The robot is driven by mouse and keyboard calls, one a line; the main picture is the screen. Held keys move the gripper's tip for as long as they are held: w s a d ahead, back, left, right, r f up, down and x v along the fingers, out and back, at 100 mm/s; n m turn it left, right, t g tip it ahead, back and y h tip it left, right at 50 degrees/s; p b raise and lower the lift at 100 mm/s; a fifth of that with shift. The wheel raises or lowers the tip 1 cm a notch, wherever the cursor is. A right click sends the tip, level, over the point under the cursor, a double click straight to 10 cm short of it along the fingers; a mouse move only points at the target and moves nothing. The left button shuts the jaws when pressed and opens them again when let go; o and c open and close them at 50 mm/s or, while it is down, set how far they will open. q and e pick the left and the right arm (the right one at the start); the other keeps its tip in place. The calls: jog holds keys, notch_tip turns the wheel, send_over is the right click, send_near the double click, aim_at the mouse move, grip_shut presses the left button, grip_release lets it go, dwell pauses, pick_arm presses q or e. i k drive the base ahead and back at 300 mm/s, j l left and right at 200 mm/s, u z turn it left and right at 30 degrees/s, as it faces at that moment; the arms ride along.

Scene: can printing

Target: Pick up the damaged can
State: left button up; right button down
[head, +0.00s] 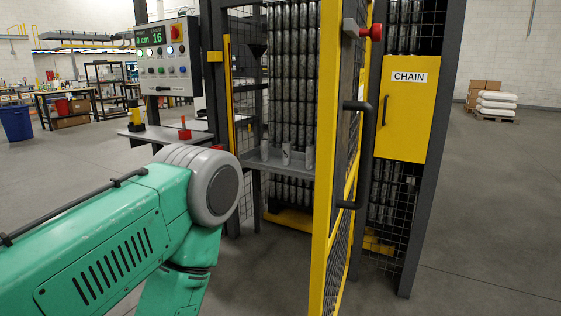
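My green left arm comes in from the left and fills the lower left, in front of the machine. Its forearm drops out of the bottom of the picture, and its gripper is not visible. My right gripper is not in view either.
A yellow-framed mesh door (328,230) with a dark handle (369,150) stands open right of the shelf. A control panel (168,57) and a side ledge (160,134) are at the left. Tall columns of cans (292,70) rise behind the shelf.

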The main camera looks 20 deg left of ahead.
aim_at(310, 148)
jog(key=j+u, duration=0.2)
jog(key=u, duration=2.2)
jog(key=i+z, duration=0.2)
jog(key=i, duration=0.25)
jog(key=i+z, duration=0.25)
jog(key=i, duration=0.25)
jog(key=i+j+z, duration=0.2)
jog(key=i, duration=0.25)
jog(key=i+j+z, duration=0.25)
jog(key=i, duration=0.2)
jog(key=i+l+z, duration=0.4)
jog(key=i+z, duration=0.4)
jog(key=i, duration=0.2)
jog(key=i+z, duration=0.4)
jog(key=i+j+z, duration=0.25)
jog(key=i+z, duration=0.15)
jog(key=i, duration=0.2)
